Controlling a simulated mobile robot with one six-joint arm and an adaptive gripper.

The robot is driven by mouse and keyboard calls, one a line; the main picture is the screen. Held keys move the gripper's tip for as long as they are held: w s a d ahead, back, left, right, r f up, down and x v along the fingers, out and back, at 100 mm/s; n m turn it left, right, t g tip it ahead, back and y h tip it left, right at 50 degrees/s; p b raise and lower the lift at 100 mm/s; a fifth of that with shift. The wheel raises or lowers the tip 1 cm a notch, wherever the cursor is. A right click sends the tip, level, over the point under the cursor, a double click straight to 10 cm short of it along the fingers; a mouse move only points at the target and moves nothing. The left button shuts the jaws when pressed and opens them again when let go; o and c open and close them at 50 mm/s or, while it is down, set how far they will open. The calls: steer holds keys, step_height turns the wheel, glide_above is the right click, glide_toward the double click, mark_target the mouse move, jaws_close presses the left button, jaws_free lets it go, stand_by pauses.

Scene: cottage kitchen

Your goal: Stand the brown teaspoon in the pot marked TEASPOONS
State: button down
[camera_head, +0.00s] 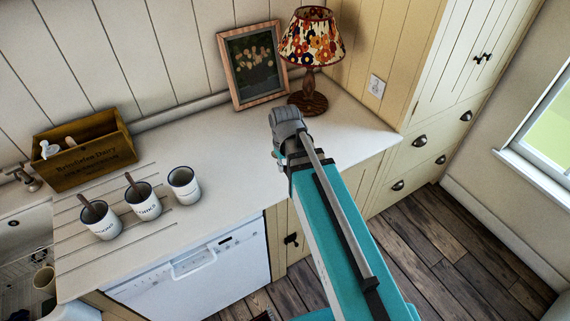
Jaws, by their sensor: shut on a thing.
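Three white pots with dark rims stand in a slanting row on the worktop. The left pot (102,223) and the middle pot (143,203) have dark lettering too small to read surely. A brown handle (88,206) leans in the left pot, and another brown handle (131,182) leans in the middle one. The right pot (184,189) shows no handle and no readable lettering. I cannot make out a separate brown teaspoon. My teal arm reaches over the worktop to the right of the pots. Its grey end joint shows, but my gripper's fingers are hidden.
A wooden crate (84,155) with items in it stands behind the pots. A framed picture (252,66) and a flowered lamp (311,50) stand at the back. The sink (22,235) is at the left. Worktop between the right pot and my arm is clear.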

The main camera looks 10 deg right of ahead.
mark_target(285, 167)
stand_by(0.3)
step_height(285, 167, down, 3)
steer(key=b, duration=0.3)
steer(key=shift+f, duration=0.1)
steer(key=shift+a, duration=0.15)
stand_by(0.4)
